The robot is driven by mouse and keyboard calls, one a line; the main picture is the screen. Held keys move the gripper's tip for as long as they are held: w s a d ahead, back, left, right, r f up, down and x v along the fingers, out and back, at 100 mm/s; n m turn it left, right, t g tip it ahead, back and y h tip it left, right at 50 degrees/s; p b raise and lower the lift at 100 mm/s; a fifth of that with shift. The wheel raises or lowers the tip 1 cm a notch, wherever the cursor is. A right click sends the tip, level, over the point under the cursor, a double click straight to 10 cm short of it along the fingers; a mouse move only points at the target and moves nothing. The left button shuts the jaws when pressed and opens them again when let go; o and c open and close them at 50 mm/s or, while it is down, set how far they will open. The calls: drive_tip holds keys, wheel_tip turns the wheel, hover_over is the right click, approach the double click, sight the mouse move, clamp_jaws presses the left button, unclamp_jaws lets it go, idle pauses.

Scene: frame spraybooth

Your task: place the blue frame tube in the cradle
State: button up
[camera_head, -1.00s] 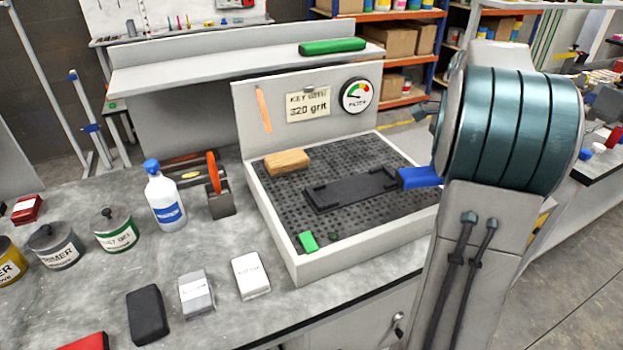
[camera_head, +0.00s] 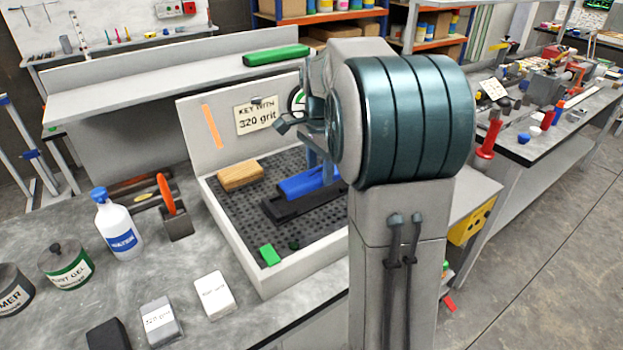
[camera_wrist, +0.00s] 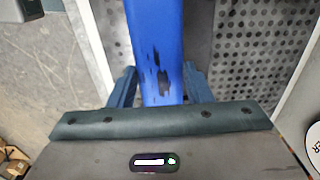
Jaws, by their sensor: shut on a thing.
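The blue frame tube (camera_head: 308,183) shows over the dark cradle (camera_head: 285,210) in the head view, lying roughly along its length. I cannot tell whether it touches the cradle or hangs just above it. My arm hides its right end. In the wrist view the tube (camera_wrist: 158,45) runs up between my two fingers, with dark worn patches on its blue face. My gripper (camera_wrist: 160,88) is shut on the tube. In the head view the fingers are mostly hidden behind my arm.
The cradle stands on a perforated grey bed (camera_head: 235,205) with a raised pale rim. A wooden block (camera_head: 240,175) and a green piece (camera_head: 269,254) lie on the bed. A white bottle (camera_head: 117,225) stands left. A panel (camera_head: 225,125) rises behind.

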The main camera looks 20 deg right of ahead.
drive_tip(key=w, duration=0.1)
drive_tip(key=w+f, duration=0.2)
drive_tip(key=shift+w+a+f, duration=0.2)
drive_tip(key=shift+w+a, duration=0.1)
drive_tip(key=shift+a, duration=0.05)
drive_tip(key=shift+f+p, duration=0.35)
drive_tip(key=shift+f, duration=1.55)
drive_tip(key=shift+f, duration=0.15)
drive_tip(key=o, duration=1.1)
